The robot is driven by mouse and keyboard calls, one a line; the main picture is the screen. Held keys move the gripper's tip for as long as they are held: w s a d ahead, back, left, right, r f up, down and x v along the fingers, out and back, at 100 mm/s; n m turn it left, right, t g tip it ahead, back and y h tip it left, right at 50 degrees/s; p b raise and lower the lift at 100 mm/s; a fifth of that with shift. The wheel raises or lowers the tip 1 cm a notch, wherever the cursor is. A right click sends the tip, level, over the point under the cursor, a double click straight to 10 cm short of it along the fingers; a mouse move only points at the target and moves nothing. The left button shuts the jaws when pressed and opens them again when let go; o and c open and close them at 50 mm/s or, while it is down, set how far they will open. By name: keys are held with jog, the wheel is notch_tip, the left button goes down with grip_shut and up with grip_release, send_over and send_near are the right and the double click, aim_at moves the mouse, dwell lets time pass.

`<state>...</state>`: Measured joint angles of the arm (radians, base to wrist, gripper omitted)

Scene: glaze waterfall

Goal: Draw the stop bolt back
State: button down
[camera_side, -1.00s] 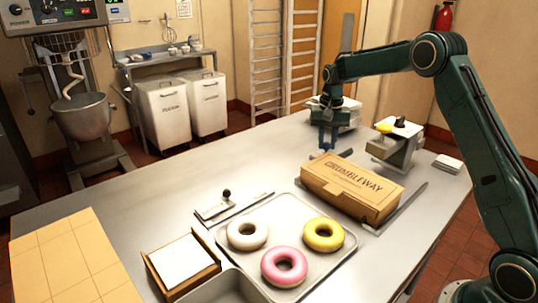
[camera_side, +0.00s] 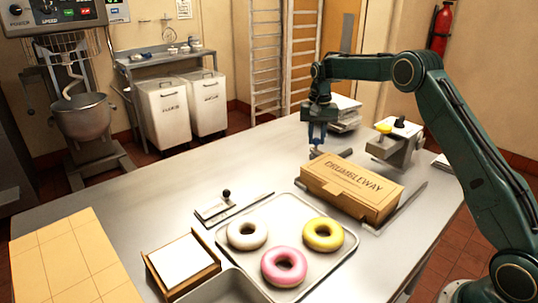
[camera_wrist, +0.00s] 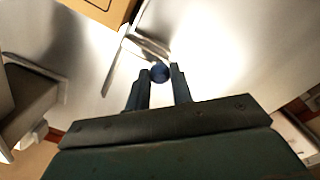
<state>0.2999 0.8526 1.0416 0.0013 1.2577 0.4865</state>
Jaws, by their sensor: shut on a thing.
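The stop bolt's round dark blue knob (camera_wrist: 160,72) shows between my fingertips in the wrist view. Its metal bolt body (camera_wrist: 150,46) lies just beyond it. My gripper (camera_side: 317,148) is low over the steel table, beyond the far left end of the cardboard box marked CRUMBLEWAY (camera_side: 352,188). Its fingers are shut on the knob. The box lies closed beside a thin metal rail (camera_wrist: 116,68). In the side view my fingers largely hide the knob and bolt, so how far the bolt is drawn is hard to tell.
A tray (camera_side: 300,207) with several doughnuts is in front of the box. A small plate with a black knob (camera_side: 227,193) lies left of it. A metal device with a yellow top (camera_side: 384,128) stands right of my gripper. The table left of my gripper is clear.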

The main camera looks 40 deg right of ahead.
jog(key=shift+w+r, duration=0.15)
jog(key=shift+w, duration=0.1)
jog(key=c, duration=1.5)
grip_release()
jog(key=o, duration=0.3)
notch_tip(320, 180, up, 14)
jog(key=shift+f, duration=0.2)
jog(key=shift+s+r, duration=0.1)
